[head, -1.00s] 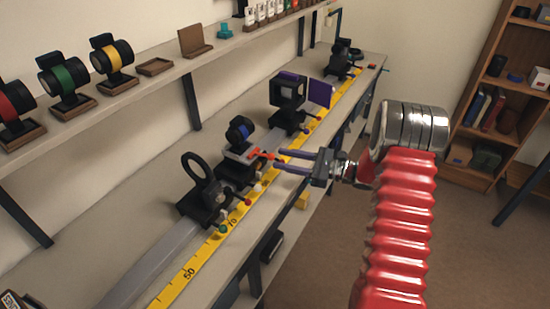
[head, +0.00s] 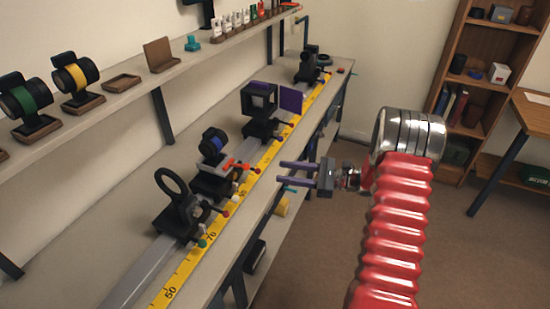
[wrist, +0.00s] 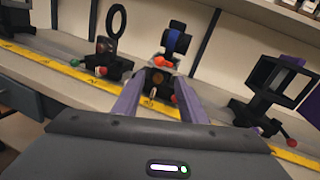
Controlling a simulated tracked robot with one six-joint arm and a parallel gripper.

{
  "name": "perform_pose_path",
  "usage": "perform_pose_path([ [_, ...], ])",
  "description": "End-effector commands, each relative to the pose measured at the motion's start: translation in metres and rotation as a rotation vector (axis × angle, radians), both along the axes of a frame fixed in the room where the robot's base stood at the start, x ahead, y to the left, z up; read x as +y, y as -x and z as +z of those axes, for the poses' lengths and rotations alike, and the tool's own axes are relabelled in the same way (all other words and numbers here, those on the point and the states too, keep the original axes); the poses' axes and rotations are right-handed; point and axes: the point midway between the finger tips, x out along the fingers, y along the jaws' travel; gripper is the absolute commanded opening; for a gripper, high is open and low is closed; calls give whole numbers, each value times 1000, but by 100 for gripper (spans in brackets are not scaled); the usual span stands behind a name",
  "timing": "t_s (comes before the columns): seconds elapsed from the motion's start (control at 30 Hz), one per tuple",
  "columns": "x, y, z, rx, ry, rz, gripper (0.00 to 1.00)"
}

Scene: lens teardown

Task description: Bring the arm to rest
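My gripper (head: 280,172) reaches left from my red arm, out over the front edge of the bench. Its two purple fingers are apart, with nothing between them. The blue lens (head: 213,141) sits in a black holder on the rail, left of the fingertips, with a clear gap between. An orange-red clamp piece (head: 233,165) lies beside that holder. In the wrist view the fingers (wrist: 155,100) spread on either side of the same holder, with the blue lens (wrist: 177,42) upright behind them.
A black ring mount (head: 172,184) and a square frame mount (head: 260,100) stand on the same rail. A yellow scale (head: 205,245) runs along the bench. A shelf above holds a green lens (head: 35,94) and a yellow lens (head: 77,76). Floor to the right is open.

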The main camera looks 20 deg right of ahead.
Motion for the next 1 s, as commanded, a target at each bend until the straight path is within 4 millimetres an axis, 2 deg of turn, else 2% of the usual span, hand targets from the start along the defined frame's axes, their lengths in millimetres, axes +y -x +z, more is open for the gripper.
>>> perform_pose_path([
  [0.23,-1,-1,-3,-12,23,-5,38],
  [0.37,4,8,-24,7,97,25,38],
  [0.5,16,32,-54,48,183,89,38],
  [0.6,23,51,-64,61,259,145,38],
  [0.77,37,81,-68,60,395,253,38],
  [1.0,55,124,-59,15,614,430,38],
])
